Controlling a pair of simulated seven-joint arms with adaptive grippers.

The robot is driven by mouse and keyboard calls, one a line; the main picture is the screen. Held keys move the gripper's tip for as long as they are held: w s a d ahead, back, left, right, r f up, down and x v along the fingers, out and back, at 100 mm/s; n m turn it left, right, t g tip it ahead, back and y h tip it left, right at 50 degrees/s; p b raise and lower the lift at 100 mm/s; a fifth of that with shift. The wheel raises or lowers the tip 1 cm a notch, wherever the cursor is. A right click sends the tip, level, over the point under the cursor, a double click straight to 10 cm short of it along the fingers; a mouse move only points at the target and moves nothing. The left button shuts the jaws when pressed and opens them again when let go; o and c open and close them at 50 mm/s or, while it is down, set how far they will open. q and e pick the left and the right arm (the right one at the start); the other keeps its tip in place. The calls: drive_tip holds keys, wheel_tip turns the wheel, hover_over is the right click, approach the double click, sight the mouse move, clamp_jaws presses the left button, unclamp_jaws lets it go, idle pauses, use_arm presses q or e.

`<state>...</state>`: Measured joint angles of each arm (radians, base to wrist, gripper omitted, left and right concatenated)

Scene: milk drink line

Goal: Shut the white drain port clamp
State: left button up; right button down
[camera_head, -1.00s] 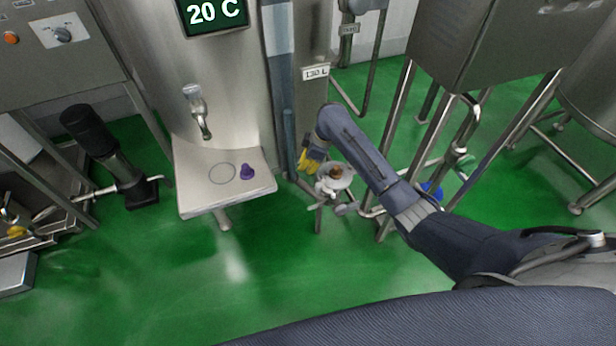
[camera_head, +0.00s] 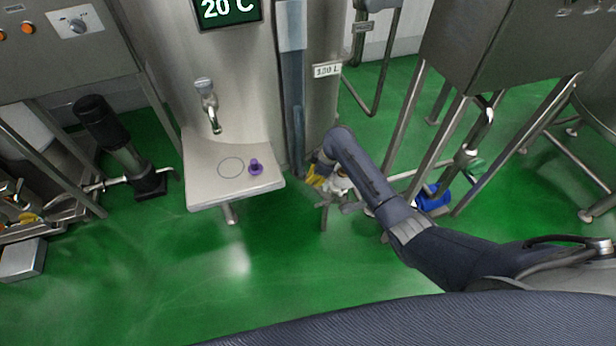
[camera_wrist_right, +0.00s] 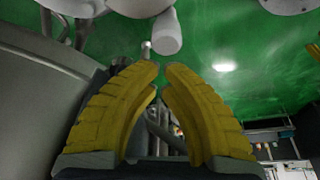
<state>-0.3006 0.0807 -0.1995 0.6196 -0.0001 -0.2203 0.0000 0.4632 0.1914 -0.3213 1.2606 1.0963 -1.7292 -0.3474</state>
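White fittings (camera_head: 341,184) at the foot of the 130 L tank are partly hidden by my right arm; I cannot make out the drain port clamp or its state in the head view. My right gripper (camera_head: 315,178) with yellow fingers is just left of them. In the right wrist view the fingertips of my right gripper (camera_wrist_right: 162,68) almost meet, with a thin gap and nothing held between them. A white rounded cylinder (camera_wrist_right: 167,33), possibly part of the clamp, lies just beyond the tips, apart from them. My left gripper is out of view.
A steel shelf (camera_head: 205,187) with a purple piece (camera_head: 255,167) is left of the gripper. Steel legs and pipes (camera_head: 407,112) and a blue motor-like part (camera_head: 432,199) stand to the right. The green floor (camera_head: 260,260) in front is clear.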

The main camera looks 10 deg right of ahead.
drive_tip(key=shift+s+d, duration=0.2)
drive_tip(key=shift+d, duration=0.2)
drive_tip(key=shift+s, duration=0.1)
drive_tip(key=shift+s+d+n, duration=0.15)
drive_tip(key=shift+d+n, duration=0.05)
drive_tip(key=shift+n, duration=0.2)
